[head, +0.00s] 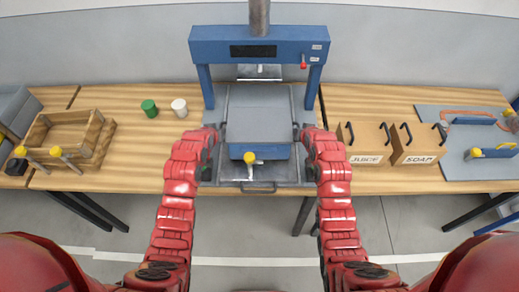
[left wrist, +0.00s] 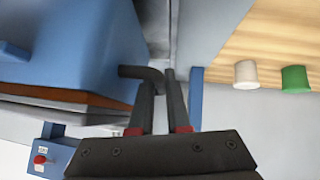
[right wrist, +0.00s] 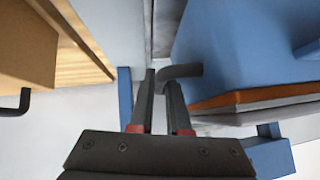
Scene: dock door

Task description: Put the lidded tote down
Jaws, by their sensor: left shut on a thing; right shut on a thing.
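The lidded tote (head: 272,151) is blue with a flat grey lid (head: 258,118). It is between my two grippers, in front of the blue press, over the grey plate. My left gripper (head: 212,136) is shut on its left handle, a dark bar (left wrist: 140,72) in the left wrist view. My right gripper (head: 303,134) is shut on its right handle, a dark bar (right wrist: 182,71) in the right wrist view. The tote looks level. Its underside is hidden, so I cannot tell whether it touches the plate.
The blue press frame (head: 260,48) spans the plate (head: 220,110) on the wooden table. A green cup (head: 149,107), a white cup (head: 179,107) and a wooden crate (head: 95,137) are at left. Two boxes (head: 368,142) and a grey mat (head: 482,168) are at right.

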